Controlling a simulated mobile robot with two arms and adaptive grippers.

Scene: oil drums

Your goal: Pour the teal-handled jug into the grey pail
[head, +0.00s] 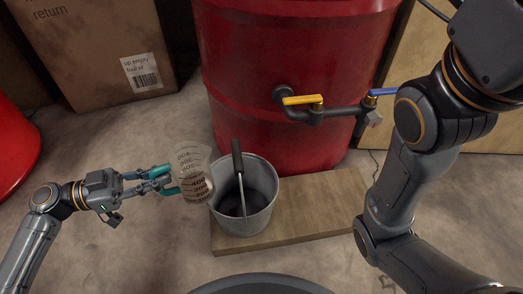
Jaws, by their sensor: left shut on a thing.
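The clear jug (192,170) with dark printed markings and a teal handle is held just left of the grey pail (258,218). It looks tilted toward the pail, its lower right part beside or over the pail's left rim. Brownish liquid seems to show in it; I cannot tell whether any is flowing. My left gripper (163,180) is shut on the teal handle. The pail stands upright on a wooden board, and a black-handled tool (238,165) leans in it. The pail's bottom is dark and its contents are unclear. My right gripper is out of view.
The wooden board (310,215) lies before a large red drum (300,60). A pipe with a yellow-handled tap (302,100) and a blue-handled tap (383,92) juts out above the board. A cardboard box (90,50) stands back left. Floor at left front is clear.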

